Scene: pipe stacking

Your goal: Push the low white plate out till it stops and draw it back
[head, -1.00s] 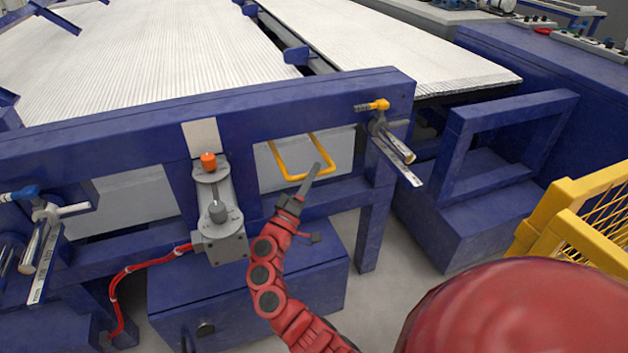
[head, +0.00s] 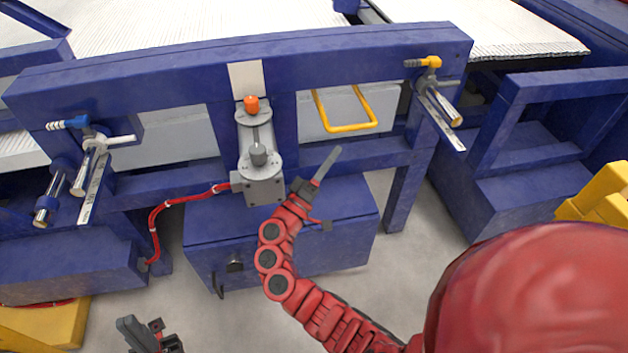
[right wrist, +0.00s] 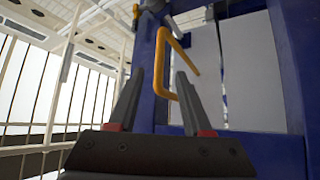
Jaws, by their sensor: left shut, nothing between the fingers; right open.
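A low white plate (head: 316,112) stands behind the blue frame, with a yellow U-shaped handle (head: 349,128) in front of it. In the right wrist view the handle (right wrist: 183,52) and plate (right wrist: 205,75) lie ahead of my fingers. My right gripper (head: 333,153) is open, seen edge-on, just below the handle in the head view. Its fingers (right wrist: 158,97) are spread and empty, with the handle's lower end showing between the tips; contact cannot be told. My left gripper (head: 138,332) is shut and empty at the bottom left, far from the plate.
A grey cylinder unit (head: 260,175) with an orange knob (head: 251,104) and red hose stands left of the handle. A yellow-handled clamp (head: 428,63) sits at upper right. A blue box (head: 335,230) lies below. A yellow rail (head: 600,195) is at right.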

